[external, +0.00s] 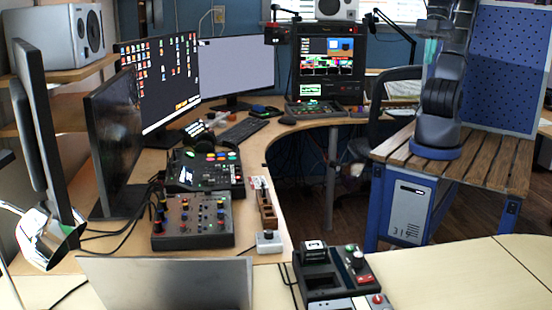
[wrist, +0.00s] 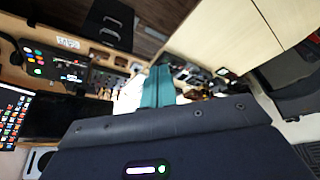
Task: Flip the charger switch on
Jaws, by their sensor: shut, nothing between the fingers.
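A dark charger-like unit (external: 320,281) stands on the light front table in the external view. A block with a white-marked top (external: 314,250) sits at its back left. On its right is a panel (external: 359,266) with a green knob and red parts; I cannot tell which part is the switch or how it is set. My gripper (external: 430,52) hangs beside my upright arm, at the upper right, well apart from the unit. Its teal fingers (wrist: 157,87) are shut and empty in the wrist view. I cannot make out the switch there.
A small grey box (external: 268,242) and a mixer (external: 193,220) lie left of the unit. A laptop lid (external: 170,283) stands at the front. Monitors (external: 160,82) line the back left. The table right of the unit (external: 450,275) is clear.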

